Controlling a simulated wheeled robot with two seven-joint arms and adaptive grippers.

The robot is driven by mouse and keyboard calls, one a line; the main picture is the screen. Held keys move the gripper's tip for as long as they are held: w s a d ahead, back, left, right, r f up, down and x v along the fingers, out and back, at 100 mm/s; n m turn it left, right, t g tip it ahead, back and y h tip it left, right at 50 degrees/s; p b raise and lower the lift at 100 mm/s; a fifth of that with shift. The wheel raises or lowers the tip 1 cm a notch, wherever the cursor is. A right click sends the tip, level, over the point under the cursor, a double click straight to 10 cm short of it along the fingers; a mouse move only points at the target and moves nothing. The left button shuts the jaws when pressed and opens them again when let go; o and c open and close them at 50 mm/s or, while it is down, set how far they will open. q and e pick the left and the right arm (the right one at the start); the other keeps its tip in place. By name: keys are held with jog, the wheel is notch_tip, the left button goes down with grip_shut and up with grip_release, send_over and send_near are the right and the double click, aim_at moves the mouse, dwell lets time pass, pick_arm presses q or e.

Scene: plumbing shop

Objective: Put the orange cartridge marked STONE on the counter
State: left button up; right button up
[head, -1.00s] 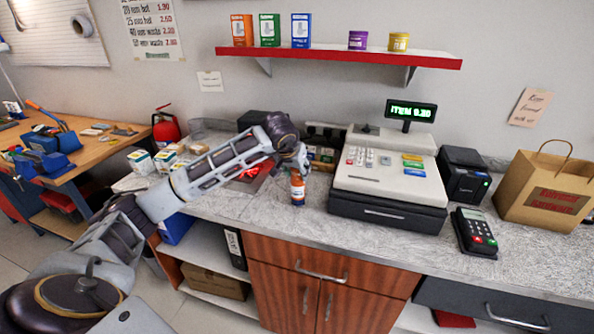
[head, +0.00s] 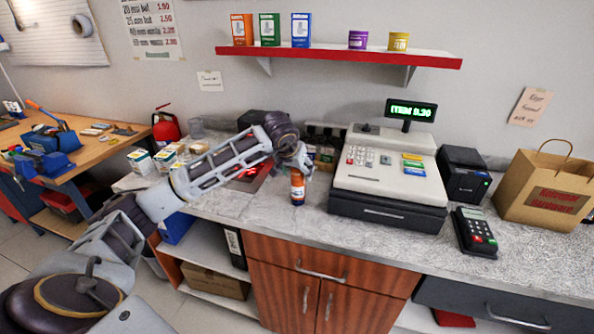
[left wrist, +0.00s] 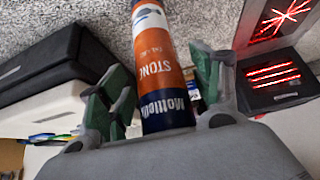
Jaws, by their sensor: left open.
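The orange cartridge (head: 297,187) has a dark blue lower band and a white top part, and it appears to stand upright on the counter (head: 260,208), left of the cash register. In the left wrist view the same cartridge (left wrist: 158,68) shows the word STONE. My left gripper (head: 298,170) is at the cartridge's upper part. Its green-padded fingers are open, one on each side of the cartridge. Whether either pad touches it I cannot tell. My right gripper is in neither view.
The cash register (head: 388,180) stands just right of the cartridge. A card terminal (head: 474,232) and a paper bag (head: 548,190) are farther right. A scanner with red lines (left wrist: 275,72) is close by in the left wrist view. The counter front before the cartridge is clear.

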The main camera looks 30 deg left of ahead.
pick_arm(q)
jog(key=v, duration=1.2)
jog(key=shift+b, duration=0.4)
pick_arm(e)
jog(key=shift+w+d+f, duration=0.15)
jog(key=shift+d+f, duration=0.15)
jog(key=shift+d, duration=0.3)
